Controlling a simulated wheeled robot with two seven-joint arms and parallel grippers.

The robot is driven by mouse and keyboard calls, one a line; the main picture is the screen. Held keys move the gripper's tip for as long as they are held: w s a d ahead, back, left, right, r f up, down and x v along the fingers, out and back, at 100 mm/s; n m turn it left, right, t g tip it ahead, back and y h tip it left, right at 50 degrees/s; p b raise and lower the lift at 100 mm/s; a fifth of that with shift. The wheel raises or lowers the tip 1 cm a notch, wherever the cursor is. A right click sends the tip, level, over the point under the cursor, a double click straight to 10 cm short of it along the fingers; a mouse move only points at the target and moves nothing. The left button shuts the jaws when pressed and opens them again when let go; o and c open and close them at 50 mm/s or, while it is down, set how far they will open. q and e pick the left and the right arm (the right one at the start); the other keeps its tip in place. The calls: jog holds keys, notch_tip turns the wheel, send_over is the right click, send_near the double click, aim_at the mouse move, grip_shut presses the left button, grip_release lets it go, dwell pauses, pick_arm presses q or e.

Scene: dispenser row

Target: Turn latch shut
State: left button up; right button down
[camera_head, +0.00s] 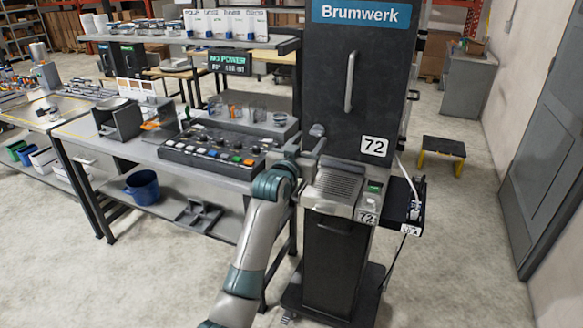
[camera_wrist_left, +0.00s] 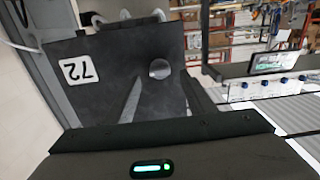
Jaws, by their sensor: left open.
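The black dispenser cabinet (camera_head: 340,110) carries the sign "Brumwerk" and a white "72" label. A small grey knob, seemingly the latch (camera_head: 317,131), sits low at the left edge of its door. In the left wrist view, turned about, the latch (camera_wrist_left: 159,69) is a round grey knob on the dark door. My left gripper (camera_head: 308,158) is just below the latch, close to the cabinet's left side; contact cannot be told. Its jaws are open, though the fingertips are hard to make out. My right gripper is not in view.
A long grey door handle (camera_head: 350,82) stands above the latch. A ribbed tray (camera_head: 337,185) juts out below the door. A button panel (camera_head: 217,147) on the workbench lies left of my gripper. A small black stool (camera_head: 443,148) stands to the right.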

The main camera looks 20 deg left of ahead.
pick_arm(q)
jog(key=s+b, duration=0.3)
jog(key=s, duration=0.9)
jog(key=shift+s+a, duration=0.2)
jog(key=shift+s, duration=0.15)
